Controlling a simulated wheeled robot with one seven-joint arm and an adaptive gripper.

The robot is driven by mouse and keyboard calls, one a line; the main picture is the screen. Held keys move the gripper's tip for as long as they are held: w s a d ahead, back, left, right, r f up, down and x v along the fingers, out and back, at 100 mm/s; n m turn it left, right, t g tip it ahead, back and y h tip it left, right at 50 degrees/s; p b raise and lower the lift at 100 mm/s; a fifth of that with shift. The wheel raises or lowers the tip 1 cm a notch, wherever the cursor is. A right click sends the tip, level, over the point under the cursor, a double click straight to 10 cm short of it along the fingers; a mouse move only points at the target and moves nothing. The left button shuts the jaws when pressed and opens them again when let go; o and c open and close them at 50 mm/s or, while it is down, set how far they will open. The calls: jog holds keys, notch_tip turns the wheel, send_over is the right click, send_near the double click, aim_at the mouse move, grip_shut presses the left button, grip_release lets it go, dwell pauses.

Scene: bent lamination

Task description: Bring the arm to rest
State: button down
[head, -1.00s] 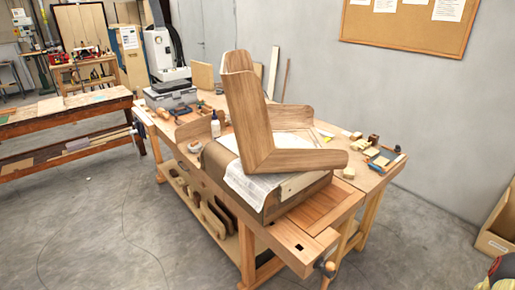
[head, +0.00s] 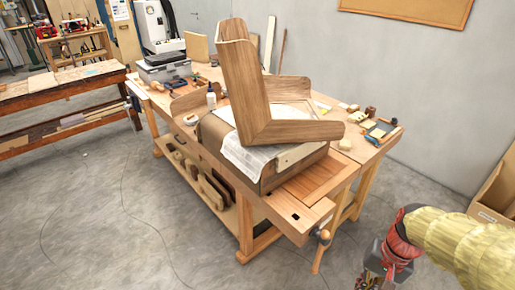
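My arm, in a yellow ribbed sleeve, enters the head view at the lower right. My gripper (head: 370,280), dark with red parts, hangs low near the bottom edge, over the floor and to the right of the workbench (head: 285,222). It is clear of the bench in the picture. Its fingertips are small and partly cut off, so I cannot tell whether it is open or shut. I see nothing held in it. A bent wooden lamination (head: 250,95) stands on a brown form (head: 215,143) on the bench, with white sheeting (head: 250,155) under it.
Small wood blocks and tools (head: 378,130) lie at the bench's right end. A vise handle (head: 321,237) sticks out at the front. A cardboard box (head: 495,190) stands at the right wall. A second bench (head: 60,92) is at the left. The grey floor in front is open.

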jog(key=a+r+n+t+h, duration=0.1)
jog(key=a+r+n+t, duration=0.2)
jog(key=r, duration=0.4)
jog(key=s+a+r+n+t, duration=0.1)
jog(key=a+r+n+t, duration=0.1)
jog(key=a+r, duration=0.3)
notch_tip(320, 180, up, 3)
jog(key=shift+s+a+r+n+t+h, duration=0.1)
jog(key=shift+s+a+n+t+h, duration=0.15)
jog(key=shift+n+t+h, duration=0.2)
